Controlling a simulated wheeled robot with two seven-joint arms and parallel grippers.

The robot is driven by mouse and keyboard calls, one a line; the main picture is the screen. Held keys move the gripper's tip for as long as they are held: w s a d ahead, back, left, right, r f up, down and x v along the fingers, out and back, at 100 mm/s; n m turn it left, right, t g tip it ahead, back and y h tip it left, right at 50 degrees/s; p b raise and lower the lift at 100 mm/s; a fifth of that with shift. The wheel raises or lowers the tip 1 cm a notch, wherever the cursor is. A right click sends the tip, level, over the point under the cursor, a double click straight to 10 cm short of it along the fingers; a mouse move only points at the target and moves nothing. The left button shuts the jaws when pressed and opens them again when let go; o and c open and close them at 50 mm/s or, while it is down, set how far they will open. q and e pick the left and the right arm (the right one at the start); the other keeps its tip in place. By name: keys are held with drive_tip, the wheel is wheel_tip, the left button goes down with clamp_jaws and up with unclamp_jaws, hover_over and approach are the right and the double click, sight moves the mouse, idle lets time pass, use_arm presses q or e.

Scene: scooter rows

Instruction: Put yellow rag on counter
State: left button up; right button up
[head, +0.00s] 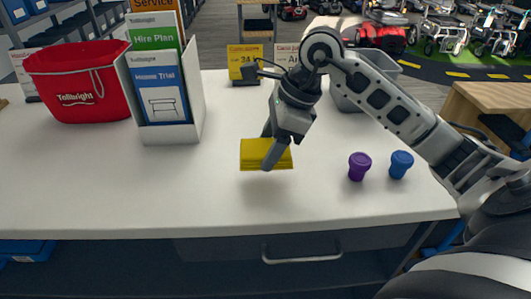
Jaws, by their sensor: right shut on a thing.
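The yellow rag (254,154) is a small folded yellow piece in the head view, in the middle of the white counter (120,185). My right gripper (270,158) comes in from the upper right and is shut on the rag. The rag is over the counter top, with a faint shadow below it; I cannot tell whether it touches the surface. Part of the rag is hidden behind the gripper's finger. My left gripper is not in view.
A red basket (75,85) and a brochure holder (165,132) stand at the left. A purple cup (359,167) and a blue cup (400,164) stand at the right. A grey bin (350,98) and yellow sign (243,62) are behind. The front counter is clear.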

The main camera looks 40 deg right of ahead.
drive_tip(key=shift+w+f, duration=0.25)
drive_tip(key=shift+w+f+p, duration=0.15)
drive_tip(key=shift+f+p, duration=0.1)
drive_tip(key=shift+f, duration=0.75)
drive_tip(key=shift+w+f+p, duration=0.15)
drive_tip(key=shift+f+p, duration=0.05)
drive_tip(key=shift+f, duration=0.75)
drive_tip(key=o, duration=0.9)
drive_tip(key=v, duration=1.2)
drive_tip(key=shift+a+r+b, duration=0.1)
drive_tip(key=shift+b, duration=0.25)
